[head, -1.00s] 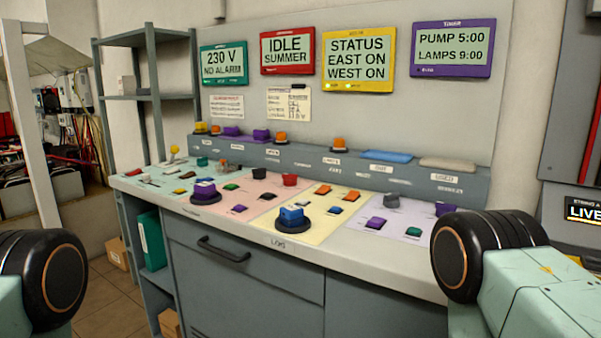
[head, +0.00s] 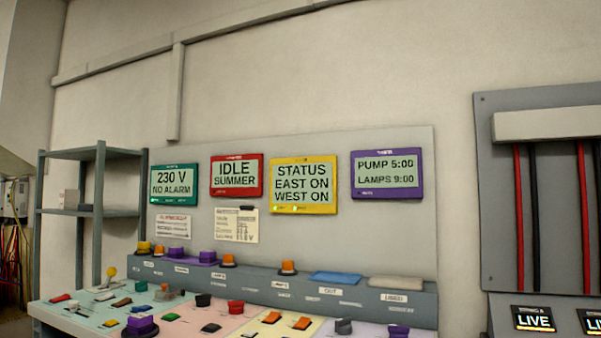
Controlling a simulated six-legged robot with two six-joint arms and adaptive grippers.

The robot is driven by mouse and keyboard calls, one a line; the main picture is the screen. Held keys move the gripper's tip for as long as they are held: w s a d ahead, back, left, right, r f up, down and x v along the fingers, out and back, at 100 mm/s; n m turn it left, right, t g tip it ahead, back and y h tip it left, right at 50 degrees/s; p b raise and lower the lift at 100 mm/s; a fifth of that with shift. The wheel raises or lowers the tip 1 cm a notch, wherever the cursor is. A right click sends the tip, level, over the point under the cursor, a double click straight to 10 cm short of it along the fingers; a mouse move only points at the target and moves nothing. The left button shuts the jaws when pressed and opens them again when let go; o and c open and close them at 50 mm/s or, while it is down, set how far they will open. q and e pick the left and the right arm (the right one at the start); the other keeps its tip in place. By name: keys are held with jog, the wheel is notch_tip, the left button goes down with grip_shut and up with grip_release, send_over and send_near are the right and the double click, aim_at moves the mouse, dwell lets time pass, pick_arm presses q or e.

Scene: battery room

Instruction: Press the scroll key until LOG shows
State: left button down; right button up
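Four displays hang in a row on the grey back board. The yellow display (head: 303,185) reads STATUS, EAST ON, WEST ON. The red display (head: 237,176) reads IDLE, SUMMER. The green display (head: 174,184) reads 230 V, NO ALARM. The purple display (head: 387,175) reads PUMP 5:00, LAMPS 9:00. The sloped desk (head: 90,325) carries coloured keys and knobs on tinted panels, its front cut off below. I cannot tell which key is the scroll key; the small labels are unreadable. Neither gripper is in view.
A grey ledge (head: 255,280) behind the keys holds knobs, a blue cloth (head: 335,278) and a grey pad (head: 396,283). Paper sheets (head: 237,226) hang below the displays. Shelves (head: 72,212) stand at left, a cabled panel (head: 556,240) with LIVE signs at right.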

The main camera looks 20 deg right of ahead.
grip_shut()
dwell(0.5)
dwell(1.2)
